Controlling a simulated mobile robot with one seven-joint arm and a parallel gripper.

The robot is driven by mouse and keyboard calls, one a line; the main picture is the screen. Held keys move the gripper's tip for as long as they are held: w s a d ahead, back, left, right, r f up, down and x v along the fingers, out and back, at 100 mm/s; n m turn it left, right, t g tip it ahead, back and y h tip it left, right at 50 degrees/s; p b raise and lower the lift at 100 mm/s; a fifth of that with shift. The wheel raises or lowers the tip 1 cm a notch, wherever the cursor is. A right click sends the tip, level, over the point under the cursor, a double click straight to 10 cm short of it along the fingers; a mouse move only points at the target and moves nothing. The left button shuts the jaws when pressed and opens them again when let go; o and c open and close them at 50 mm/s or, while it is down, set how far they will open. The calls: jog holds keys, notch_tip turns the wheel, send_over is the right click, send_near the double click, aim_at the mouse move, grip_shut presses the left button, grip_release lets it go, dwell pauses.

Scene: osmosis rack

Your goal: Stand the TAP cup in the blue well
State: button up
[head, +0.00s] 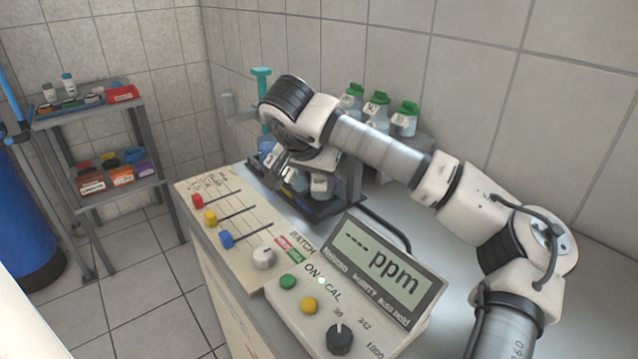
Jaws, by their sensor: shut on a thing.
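My gripper (282,164) is partly hidden by my own wrist and points down over the dark rack at the back of the bench. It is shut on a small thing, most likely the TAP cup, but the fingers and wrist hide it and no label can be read. A pale rounded shape (320,185) shows just right of the fingers; I cannot tell whether it is a cup. The dark tray (322,209) lies below the gripper. Small blue parts show there, but I cannot make out the blue well.
A control panel with red, yellow and blue sliders (227,239) is in front of the tray. A ppm meter (378,262) stands to its right. Several green-capped bottles (376,107) stand behind by the wall. A teal-handled post (262,95) rises at the back left. A shelf (100,112) stands far left.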

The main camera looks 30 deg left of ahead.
jog(key=shift+f, duration=0.75)
jog(key=shift+c, duration=0.4)
jog(key=shift+s+f, duration=0.1)
jog(key=shift+f, duration=0.05)
jog(key=shift+c, duration=1.1)
jog(key=o, duration=0.9)
jog(key=shift+f, duration=0.1)
jog(key=shift+o, duration=0.7)
jog(key=shift+w+f, duration=0.1)
jog(key=shift+w, duration=0.1)
jog(key=shift+s+r, duration=0.1)
jog(key=shift+r, duration=0.1)
jog(key=v, duration=1.2)
jog(key=shift+a, duration=0.1)
